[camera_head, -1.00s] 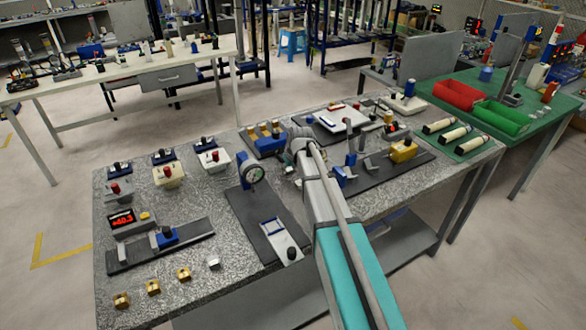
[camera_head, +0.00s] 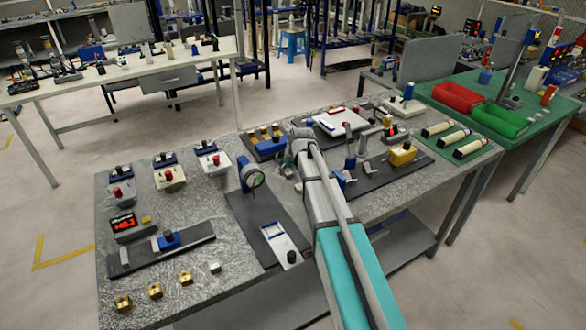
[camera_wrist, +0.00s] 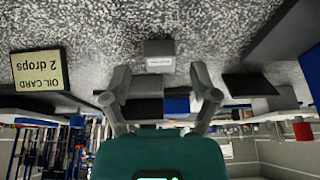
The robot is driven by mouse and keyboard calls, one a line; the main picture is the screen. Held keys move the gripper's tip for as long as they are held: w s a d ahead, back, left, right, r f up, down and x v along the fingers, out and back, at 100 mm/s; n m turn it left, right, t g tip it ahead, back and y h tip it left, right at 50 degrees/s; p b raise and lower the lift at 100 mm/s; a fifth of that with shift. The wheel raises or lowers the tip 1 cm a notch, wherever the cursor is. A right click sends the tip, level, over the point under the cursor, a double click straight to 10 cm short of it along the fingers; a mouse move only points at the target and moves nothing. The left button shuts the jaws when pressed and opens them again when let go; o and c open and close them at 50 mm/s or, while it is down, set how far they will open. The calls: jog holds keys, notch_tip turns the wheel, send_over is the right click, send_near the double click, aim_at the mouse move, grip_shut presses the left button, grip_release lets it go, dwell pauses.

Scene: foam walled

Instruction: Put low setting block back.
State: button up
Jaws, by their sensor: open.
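In the wrist view my gripper (camera_wrist: 158,84) is open, with its two fingers wide apart and nothing held between them. A small dark grey block (camera_wrist: 159,47) with a pale label (camera_wrist: 160,61) stands on the speckled surface just beyond the fingertips, roughly centred on the gap and apart from them. Its label is too small to read, so I cannot tell whether it is the low setting block. In the head view my arm crosses the bench, and I cannot clearly make out the fingertips. A small silver block (camera_head: 215,267) sits near the bench's front edge.
An oil card (camera_wrist: 39,69) stands at the left in the wrist view. The speckled bench (camera_head: 235,284) carries a dial gauge (camera_head: 254,179), a white fixture (camera_head: 280,242), several brass blocks (camera_head: 155,291) and a yellow block (camera_head: 402,154). Red (camera_head: 457,96) and green bins (camera_head: 500,120) stand at right.

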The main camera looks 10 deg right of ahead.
jog(key=p+v, duration=0.9)
jog(key=v, duration=0.1)
jog(key=shift+s+r, duration=0.15)
jog(key=shift+r, duration=0.1)
jog(key=shift+s, duration=0.1)
dwell(0.6)
jog(key=s+f+m+g+h, duration=0.1)
jog(key=s+m+g, duration=0.2)
jog(key=s, duration=2.1)
jog(key=shift+f+m+g, duration=0.25)
jog(key=shift+m+g, duration=0.05)
jog(key=shift+g, duration=0.3)
